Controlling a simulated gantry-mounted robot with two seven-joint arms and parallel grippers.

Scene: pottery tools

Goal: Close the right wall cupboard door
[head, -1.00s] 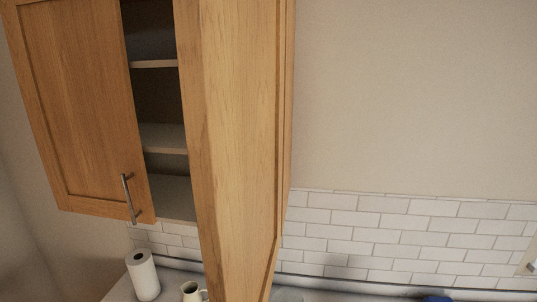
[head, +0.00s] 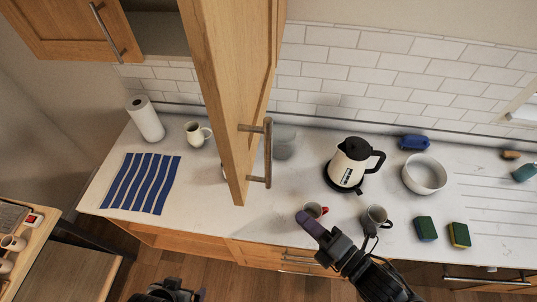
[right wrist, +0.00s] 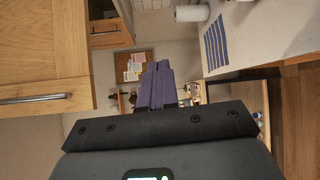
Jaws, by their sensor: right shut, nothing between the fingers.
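The right wall cupboard door (head: 222,95) is wooden and stands open, jutting toward me, seen nearly edge-on in the head view. Its metal bar handle (head: 268,153) is on the side facing right. In the right wrist view, the door (right wrist: 45,50) fills the left side, with its handle (right wrist: 35,98) showing. My right gripper (head: 309,222) is shut and empty, below and right of the door handle and apart from it, over the counter's front. Its purple fingers (right wrist: 160,85) are together in the wrist view. My left gripper (head: 178,291) shows only partly at the bottom edge.
The left cupboard door (head: 75,28) is at upper left. The counter (head: 240,215) holds a paper roll (head: 145,119), striped towel (head: 141,184), kettle (head: 350,165), white bowl (head: 424,175), mugs and sponges.

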